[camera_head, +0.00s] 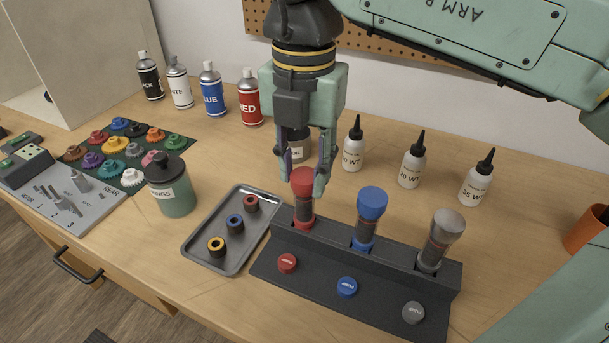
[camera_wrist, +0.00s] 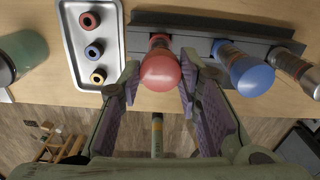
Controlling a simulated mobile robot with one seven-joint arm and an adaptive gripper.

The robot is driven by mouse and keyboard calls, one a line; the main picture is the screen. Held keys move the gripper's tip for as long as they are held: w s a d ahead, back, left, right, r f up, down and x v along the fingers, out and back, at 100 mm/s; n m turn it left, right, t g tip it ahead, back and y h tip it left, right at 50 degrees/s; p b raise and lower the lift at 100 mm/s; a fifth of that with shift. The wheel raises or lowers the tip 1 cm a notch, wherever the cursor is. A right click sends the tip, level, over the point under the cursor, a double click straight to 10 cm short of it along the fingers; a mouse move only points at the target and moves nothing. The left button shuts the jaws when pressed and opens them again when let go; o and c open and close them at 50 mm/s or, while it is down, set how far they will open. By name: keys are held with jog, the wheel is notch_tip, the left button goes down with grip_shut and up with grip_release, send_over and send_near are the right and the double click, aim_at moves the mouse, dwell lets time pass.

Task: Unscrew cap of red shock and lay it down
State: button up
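The red shock (camera_head: 304,210) stands upright in the left slot of a black rack, with a rounded red cap (camera_head: 302,182) on top. In the wrist view, the red cap (camera_wrist: 160,72) is in the centre. My gripper (camera_head: 305,184) points down over the red shock; its fingers are open on either side of the cap. The wrist view also shows my gripper (camera_wrist: 160,76) with a small gap between cap and fingers. The blue shock (camera_head: 368,215) and grey shock (camera_head: 441,240) stand in the other slots.
The rack (camera_head: 270,266) has red, blue and grey discs on its front. A grey tray (camera_head: 196,245) with three ringed parts lies left of it. Dropper bottles (camera_head: 411,165) stand behind, spray cans (camera_head: 211,90) at back left.

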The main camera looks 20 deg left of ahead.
jog(key=c, duration=0.6)
jog(key=n, duration=0.4)
jog(key=shift+p, duration=0.4)
jog(key=shift+r+n, duration=0.1)
jog(key=shift+n, duration=0.7)
jog(key=n, duration=0.2)
jog(key=shift+n+p, duration=0.35)
jog(key=shift+n, duration=0.05)
jog(key=shift+n, duration=2.1)
